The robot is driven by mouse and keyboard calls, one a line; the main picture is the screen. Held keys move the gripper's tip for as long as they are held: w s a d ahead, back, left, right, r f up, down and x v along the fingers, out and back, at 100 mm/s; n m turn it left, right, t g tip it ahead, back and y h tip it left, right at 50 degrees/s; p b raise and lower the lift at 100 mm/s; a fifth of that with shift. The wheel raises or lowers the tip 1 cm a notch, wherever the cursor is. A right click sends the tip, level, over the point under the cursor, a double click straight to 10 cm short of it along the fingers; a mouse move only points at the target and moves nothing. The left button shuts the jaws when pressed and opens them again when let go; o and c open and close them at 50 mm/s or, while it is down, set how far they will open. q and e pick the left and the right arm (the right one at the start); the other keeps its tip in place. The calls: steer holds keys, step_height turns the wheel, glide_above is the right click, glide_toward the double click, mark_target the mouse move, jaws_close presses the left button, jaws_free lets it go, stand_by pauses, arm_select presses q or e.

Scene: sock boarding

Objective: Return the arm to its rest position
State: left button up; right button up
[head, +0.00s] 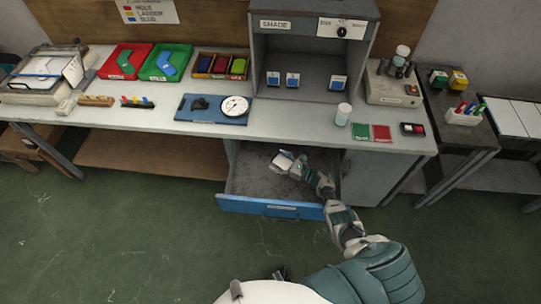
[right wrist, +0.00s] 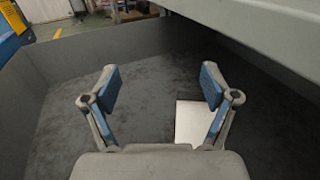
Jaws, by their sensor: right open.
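My right arm reaches down from the lower right into an open drawer (head: 258,180) under the workbench. My right gripper (head: 284,158) is inside the drawer space in the head view. In the right wrist view the right gripper (right wrist: 160,88) is open, with its two blue-padded fingers spread and nothing between them. A flat white piece (right wrist: 190,122) lies on the dark drawer floor, partly hidden behind the right-hand finger. My left gripper cannot be made out in the head view.
The blue drawer front (head: 270,208) stands out from the bench, and the bench edge overhangs the drawer. On the bench (head: 270,118) are a red tray (head: 124,62), a green tray (head: 166,63), a dial gauge (head: 235,106), a shade booth (head: 310,60) and a white-lidded jar (head: 343,114). Green floor in front is clear.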

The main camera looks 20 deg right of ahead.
steer(key=shift+s+d+r, duration=0.15)
steer(key=shift+s+d, duration=0.1)
steer(key=shift+s, duration=0.25)
arm_select(q)
steer(key=shift+s+a+f, duration=0.2)
steer(key=shift+s+a, duration=0.25)
steer(key=shift+s, duration=0.05)
arm_select(e)
steer(key=shift+s+r, duration=0.2)
steer(key=shift+s, duration=0.1)
